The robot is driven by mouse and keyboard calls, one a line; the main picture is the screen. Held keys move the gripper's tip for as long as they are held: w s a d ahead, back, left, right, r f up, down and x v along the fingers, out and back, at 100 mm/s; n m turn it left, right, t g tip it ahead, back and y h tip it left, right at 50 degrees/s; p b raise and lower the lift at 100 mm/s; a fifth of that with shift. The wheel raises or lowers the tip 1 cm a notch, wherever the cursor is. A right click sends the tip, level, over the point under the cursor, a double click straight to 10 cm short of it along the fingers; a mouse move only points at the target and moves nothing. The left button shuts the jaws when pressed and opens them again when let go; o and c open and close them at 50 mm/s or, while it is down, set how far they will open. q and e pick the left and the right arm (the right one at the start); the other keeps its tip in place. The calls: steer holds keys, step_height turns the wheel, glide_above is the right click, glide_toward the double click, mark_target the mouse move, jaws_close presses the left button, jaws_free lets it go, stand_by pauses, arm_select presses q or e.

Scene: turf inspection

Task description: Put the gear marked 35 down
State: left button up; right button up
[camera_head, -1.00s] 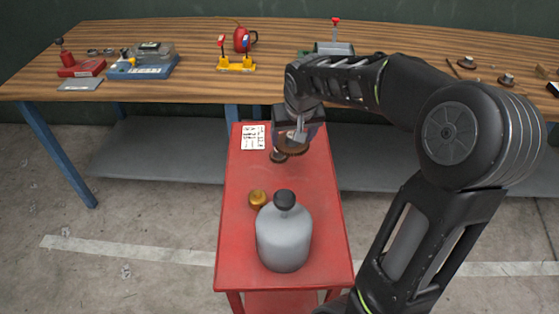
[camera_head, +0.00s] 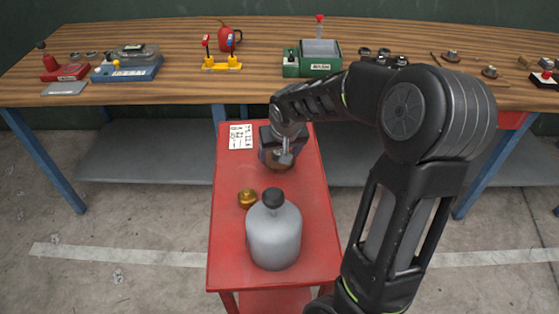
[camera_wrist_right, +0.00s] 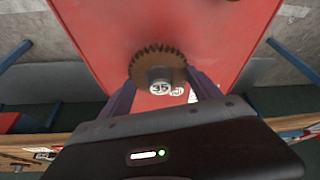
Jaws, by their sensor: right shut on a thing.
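The gear marked 35 is a brown toothed disc (camera_wrist_right: 158,60) with a grey hub whose round white label reads 35 in the right wrist view. In the head view the gear (camera_head: 278,166) shows as a brown edge under my right gripper (camera_head: 284,154). My right gripper (camera_wrist_right: 160,82) is shut on the gear's hub, one finger on each side. It is over the far half of the red cart top (camera_head: 230,220). I cannot tell whether the gear touches the top. My left gripper is not in view.
A grey bottle with a black cap (camera_head: 274,235) and a brass weight (camera_head: 247,198) stand on the cart's near half. A white printed sheet (camera_head: 241,136) lies at its far left. The wooden bench (camera_head: 185,87) behind holds a green scale (camera_head: 312,60) and other items.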

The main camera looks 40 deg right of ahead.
steer(key=shift+f, duration=1.6)
steer(key=shift+f, duration=0.15)
steer(key=o, duration=1.4)
steer(key=shift+c, duration=0.2)
steer(key=shift+r, duration=0.3)
steer(key=v, duration=1.1)
steer(key=shift+r, duration=0.35)
steer(key=shift+s+a, duration=0.1)
steer(key=shift+s, duration=0.05)
